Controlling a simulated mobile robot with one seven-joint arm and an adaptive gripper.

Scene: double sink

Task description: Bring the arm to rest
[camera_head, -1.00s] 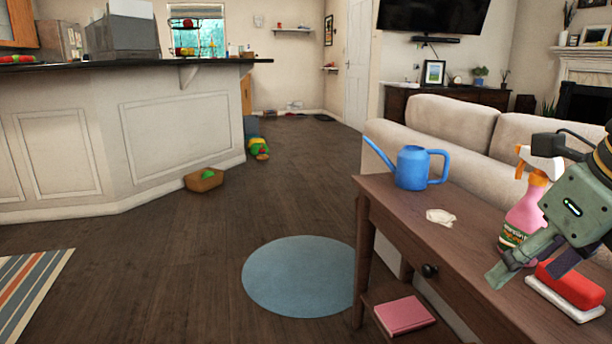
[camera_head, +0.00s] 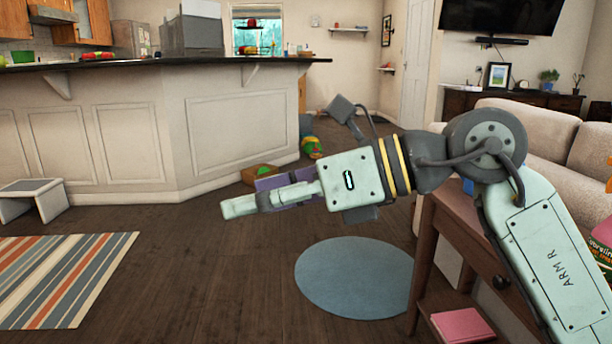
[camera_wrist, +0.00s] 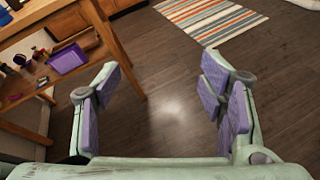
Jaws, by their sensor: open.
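My gripper (camera_head: 262,192) is in the middle of the head view, at the end of my arm, which comes in from the lower right. It points left, held in the air above the floor, with the kitchen counter behind it. In the wrist view my gripper (camera_wrist: 160,95) shows its two purple-padded fingers spread wide, with only bare wood floor between them. It is open and empty. My arm hides most of the wooden side table (camera_head: 431,220) and what stands on it.
The blue round rug (camera_head: 353,278) lies below my arm. A striped rug (camera_head: 65,275), a grey step stool (camera_head: 35,200) and a small brown box (camera_head: 258,174) are on the floor. The sofa (camera_head: 560,135) is at right. A wooden shelf unit (camera_wrist: 110,45) holds a purple bin (camera_wrist: 67,58). Open floor lies between.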

